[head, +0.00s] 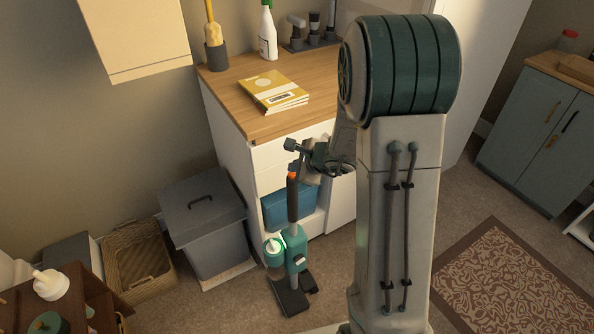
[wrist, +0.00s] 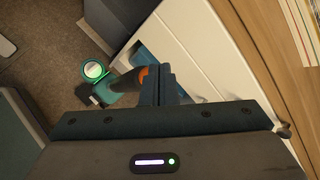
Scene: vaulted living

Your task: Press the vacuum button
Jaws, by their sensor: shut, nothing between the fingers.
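The vacuum (head: 296,240) stands upright on the carpet in front of the white cabinet. It has a dark handle, a teal body, a glowing green-white part and a flat dark foot. An orange button (head: 292,175) is at the top of the handle. In the wrist view the vacuum (wrist: 126,83) lies left of my fingers, and the orange button (wrist: 144,72) shows right beside them. My gripper (wrist: 158,71) is shut and empty. In the head view it is just above the handle top. I cannot tell whether the fingertips touch the button.
The white cabinet's wooden counter (head: 240,68) is close by, with yellow books (head: 274,91) and a white bottle (head: 267,32). A blue box (head: 290,207) sits in the cabinet's open shelf. A grey lidded bin (head: 204,215) and a wicker basket (head: 138,262) stand to the left.

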